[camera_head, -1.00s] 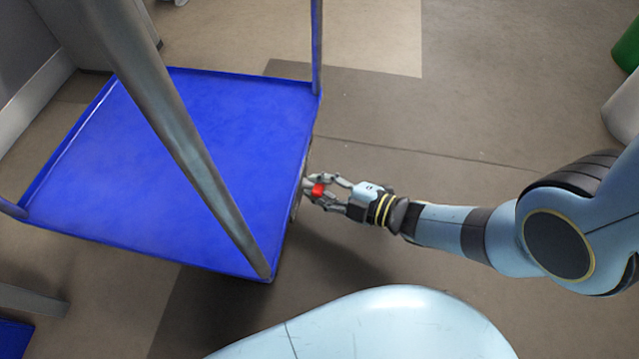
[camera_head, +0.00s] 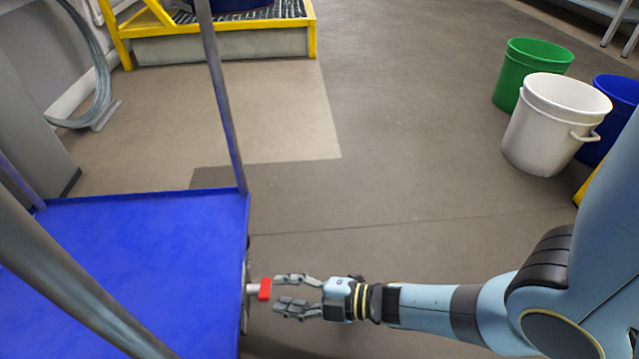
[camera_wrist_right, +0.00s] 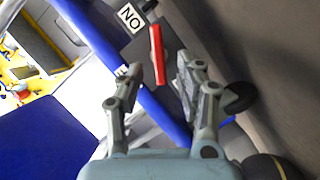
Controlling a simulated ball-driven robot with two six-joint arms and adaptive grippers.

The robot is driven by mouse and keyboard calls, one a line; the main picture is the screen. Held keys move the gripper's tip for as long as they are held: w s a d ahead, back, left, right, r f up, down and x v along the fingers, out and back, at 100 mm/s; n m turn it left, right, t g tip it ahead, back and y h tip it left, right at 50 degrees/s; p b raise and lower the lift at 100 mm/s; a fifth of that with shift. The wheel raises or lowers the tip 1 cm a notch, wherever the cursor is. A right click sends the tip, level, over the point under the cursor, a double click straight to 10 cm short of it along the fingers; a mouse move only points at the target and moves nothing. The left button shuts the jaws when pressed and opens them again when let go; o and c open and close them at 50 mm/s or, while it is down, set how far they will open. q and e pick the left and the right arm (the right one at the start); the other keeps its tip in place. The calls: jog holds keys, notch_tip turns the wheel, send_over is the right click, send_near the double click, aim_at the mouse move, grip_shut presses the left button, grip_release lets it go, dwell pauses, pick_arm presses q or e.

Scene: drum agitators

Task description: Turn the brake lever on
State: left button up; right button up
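The brake lever (camera_head: 265,289) has a red end and sticks out from the right side of the blue cart (camera_head: 150,235). In the right wrist view the lever (camera_wrist_right: 157,55) shows as a red bar just beyond the fingertips, beside a white label reading "NO" (camera_wrist_right: 130,17). My right gripper (camera_head: 278,293) is open and empty, with its fingertips just right of the red end. In the right wrist view the gripper's two fingers (camera_wrist_right: 155,75) are spread apart, with the lever in line with the gap. My left gripper is not in view.
Grey posts (camera_head: 222,100) rise from the cart's corners. A green bucket (camera_head: 530,70), a white bucket (camera_head: 553,125) and a blue bucket (camera_head: 615,105) stand at the right. A yellow-framed platform (camera_head: 220,42) stands at the back. The floor between is clear.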

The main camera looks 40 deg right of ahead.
jog(key=v, duration=0.7)
jog(key=shift+o, duration=0.4)
jog(key=shift+s+d, duration=0.1)
jog(key=shift+s, duration=0.05)
